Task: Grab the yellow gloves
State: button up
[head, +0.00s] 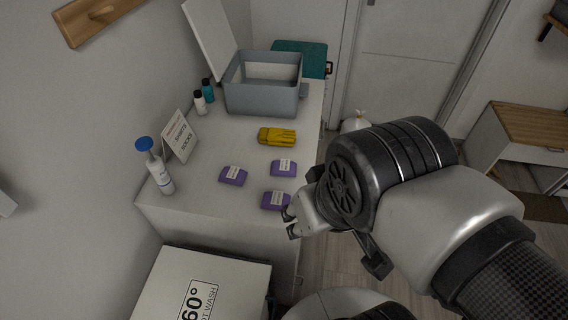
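The yellow gloves (277,136) lie flat on the white counter (225,139), in front of a grey bin and behind several purple packets. My gripper (290,222) is low at the counter's right edge, by the nearest purple packet. It is well in front of the gloves and apart from them. Its fingertips are small and partly hidden by my own arm, so I cannot tell how wide they stand. Nothing hides the gloves.
Purple packets (232,176) lie between my gripper and the gloves. An open grey bin (262,90) stands behind the gloves. A white box (200,285) stands in front.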

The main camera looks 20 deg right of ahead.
aim_at(272, 136)
jog(key=k, duration=0.5)
jog(key=i+l+u, duration=0.1)
jog(key=i+l, duration=0.7)
jog(key=l, duration=0.15)
jog(key=i+l+u, duration=0.15)
jog(key=i+l, duration=0.25)
jog(key=i+l+u, duration=0.1)
jog(key=i+l, duration=0.25)
jog(key=l, duration=0.25)
